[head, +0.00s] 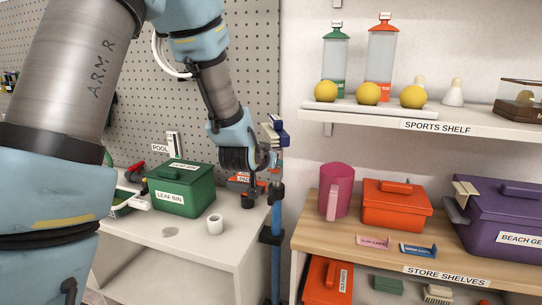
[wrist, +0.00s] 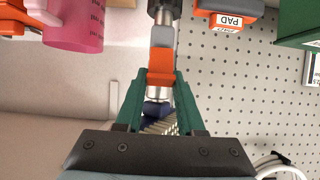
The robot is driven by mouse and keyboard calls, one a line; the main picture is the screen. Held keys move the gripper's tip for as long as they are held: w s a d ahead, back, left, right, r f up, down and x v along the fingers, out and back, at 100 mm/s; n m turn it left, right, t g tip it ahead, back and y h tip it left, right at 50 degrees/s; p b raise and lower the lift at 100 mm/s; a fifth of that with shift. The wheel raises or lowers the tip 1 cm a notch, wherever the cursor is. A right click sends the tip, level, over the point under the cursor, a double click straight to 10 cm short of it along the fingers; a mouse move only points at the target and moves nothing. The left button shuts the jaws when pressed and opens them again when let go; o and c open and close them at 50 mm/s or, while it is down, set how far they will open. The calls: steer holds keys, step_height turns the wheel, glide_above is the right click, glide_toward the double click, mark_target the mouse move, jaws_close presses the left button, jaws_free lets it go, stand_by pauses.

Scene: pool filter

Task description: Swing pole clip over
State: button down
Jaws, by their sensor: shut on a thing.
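My gripper (head: 264,163) is beside the pegboard, above the right edge of the white table. In the wrist view its green fingers (wrist: 161,82) are shut on an orange piece (wrist: 161,58) with a grey end, lying along a metal stem. A dark blue brush head (wrist: 157,108) with pale bristles lies behind the fingers; it also shows in the head view (head: 280,136). A blue pole (head: 270,264) stands upright at the table's right edge, with dark clamp-like fittings (head: 267,238). I cannot tell whether the orange piece is the pole clip.
A green leaf bin (head: 184,190), a white roll (head: 215,224) and an orange PAD box (head: 238,181) stand on the white table (head: 190,245). On the right, store shelves (head: 405,258) hold a pink cup (head: 336,190), an orange box (head: 396,207) and a purple box (head: 505,225).

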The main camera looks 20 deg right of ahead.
stand_by(0.3)
steer(key=c, duration=0.5)
jaws_free()
steer(key=b+v, duration=0.2)
steer(key=v, duration=0.8)
steer(key=shift+s+a+r, duration=0.15)
steer(key=shift+s+r, duration=0.05)
steer(key=shift+r, duration=0.2)
